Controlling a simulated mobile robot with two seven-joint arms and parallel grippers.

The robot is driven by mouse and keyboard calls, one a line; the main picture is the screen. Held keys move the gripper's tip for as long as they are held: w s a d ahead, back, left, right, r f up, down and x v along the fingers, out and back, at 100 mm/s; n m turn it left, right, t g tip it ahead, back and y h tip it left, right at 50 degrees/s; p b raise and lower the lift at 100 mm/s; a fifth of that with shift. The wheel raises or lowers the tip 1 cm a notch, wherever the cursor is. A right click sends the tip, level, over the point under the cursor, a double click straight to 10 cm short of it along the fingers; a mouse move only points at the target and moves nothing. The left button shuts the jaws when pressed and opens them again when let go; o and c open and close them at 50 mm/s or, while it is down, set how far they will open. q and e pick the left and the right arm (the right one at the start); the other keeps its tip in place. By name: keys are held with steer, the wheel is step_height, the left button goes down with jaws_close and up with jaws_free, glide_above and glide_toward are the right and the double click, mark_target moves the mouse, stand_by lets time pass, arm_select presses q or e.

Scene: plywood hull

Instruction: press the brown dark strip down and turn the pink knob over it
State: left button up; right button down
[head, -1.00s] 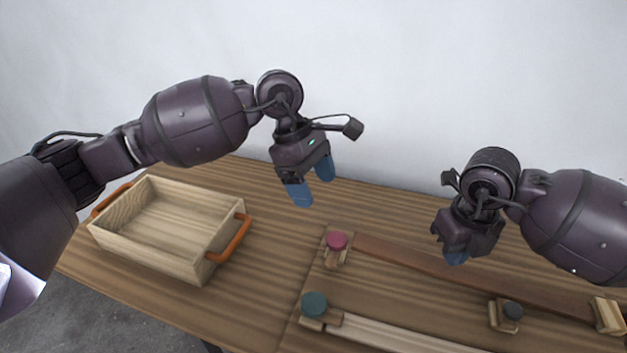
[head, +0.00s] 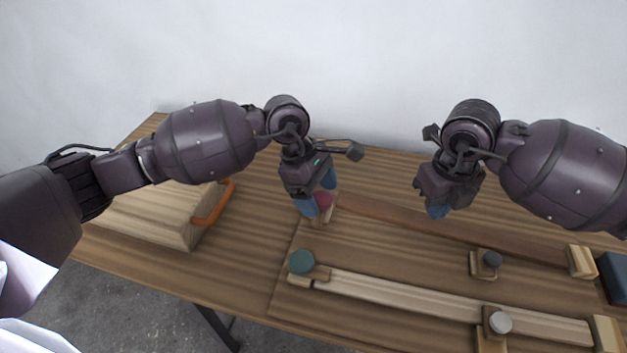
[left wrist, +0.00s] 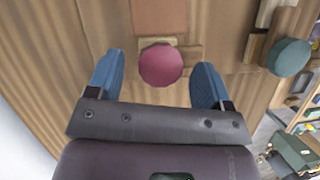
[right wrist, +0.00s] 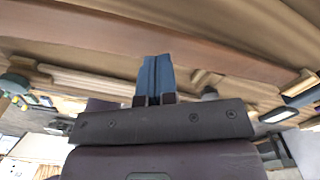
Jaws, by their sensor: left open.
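The brown dark strip (head: 385,211) runs from the pink knob to the right along the board; it also shows in the right wrist view (right wrist: 80,30), and its end shows in the left wrist view (left wrist: 158,15). The pink knob (head: 323,200) is partly hidden by my left gripper (head: 318,194). In the left wrist view the pink knob (left wrist: 161,65) lies between the open blue fingers, with gaps on both sides. My right gripper (head: 437,211) is shut and empty, its tips at the strip's middle stretch. I cannot tell whether they touch it.
A teal knob (head: 302,262) stands at the left end of a pale strip (head: 400,295) nearer me. A dark knob (head: 492,260) and a grey knob (head: 501,322) stand at the right.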

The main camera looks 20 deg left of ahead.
arm_select(q)
steer(key=shift+f, duration=0.1)
steer(key=shift+c, duration=0.3)
steer(key=c, duration=0.9)
steer(key=shift+c, duration=0.2)
arm_select(e)
steer(key=shift+f, duration=0.45)
steer(key=shift+f, duration=0.3)
